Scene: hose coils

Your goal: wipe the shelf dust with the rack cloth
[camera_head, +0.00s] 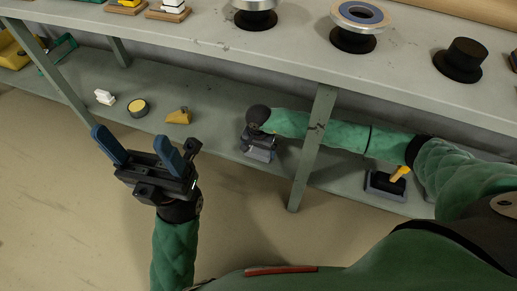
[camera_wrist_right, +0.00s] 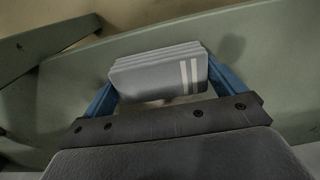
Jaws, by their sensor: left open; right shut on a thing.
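The rack cloth is a folded grey pad with two white stripes; it shows in the right wrist view (camera_wrist_right: 150,75) and partly in the head view (camera_head: 260,155). My right gripper (camera_head: 258,146) is shut on it, a blue finger at each end, over the front part of the lower shelf (camera_head: 225,105). I cannot tell whether the cloth touches the shelf. A pale patch shows just under the cloth in the right wrist view; I cannot tell if it is dust. My left gripper (camera_head: 131,144) is open and empty, in front of the shelf.
A white item (camera_head: 104,97), a round yellow-topped tin (camera_head: 138,107) and a yellow wedge (camera_head: 178,116) stand left on the lower shelf. A black box with a yellow handle (camera_head: 386,184) stands right. A shelf leg (camera_head: 314,150) rises beside my right forearm. The upper shelf (camera_head: 290,60) overhangs.

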